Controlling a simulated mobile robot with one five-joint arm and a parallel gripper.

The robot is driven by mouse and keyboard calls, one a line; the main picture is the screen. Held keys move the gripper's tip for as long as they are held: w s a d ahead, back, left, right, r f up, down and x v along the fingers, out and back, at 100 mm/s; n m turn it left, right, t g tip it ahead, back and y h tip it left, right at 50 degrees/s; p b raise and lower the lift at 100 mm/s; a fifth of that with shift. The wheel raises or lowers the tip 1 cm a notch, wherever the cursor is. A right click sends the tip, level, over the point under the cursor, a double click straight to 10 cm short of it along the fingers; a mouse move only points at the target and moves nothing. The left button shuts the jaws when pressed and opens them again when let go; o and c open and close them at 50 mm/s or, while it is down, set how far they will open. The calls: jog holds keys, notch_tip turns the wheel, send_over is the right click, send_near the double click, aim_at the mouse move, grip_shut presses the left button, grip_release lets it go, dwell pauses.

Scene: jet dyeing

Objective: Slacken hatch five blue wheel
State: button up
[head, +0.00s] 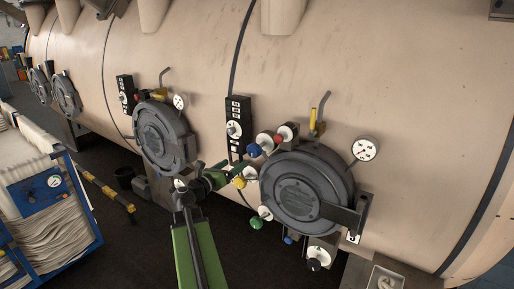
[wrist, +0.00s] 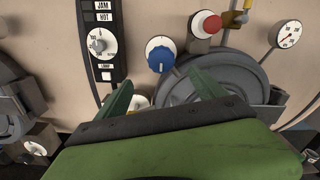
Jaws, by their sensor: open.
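The blue wheel (head: 254,150) sits on a white round plate at the upper left of the near round hatch (head: 300,190). In the wrist view the blue wheel (wrist: 161,55) is ribbed, with a white dial behind it. My gripper (head: 235,170) is at the hatch's left side, just below and left of the blue wheel. In the wrist view its two green fingers (wrist: 163,90) are spread apart with nothing held. The blue wheel shows beyond the fingertips, apart from them. A small plate by the hatch bears a number too small to read surely.
A red knob (head: 278,139) is close right of the blue wheel, and a yellow one (head: 240,182) is below. A green knob (head: 257,222) and a black knob (head: 314,264) sit lower. A control panel (head: 238,127), gauge (head: 365,149) and another hatch (head: 165,137) are nearby.

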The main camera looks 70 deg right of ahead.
aim_at(257, 148)
jog(key=x, duration=1.7)
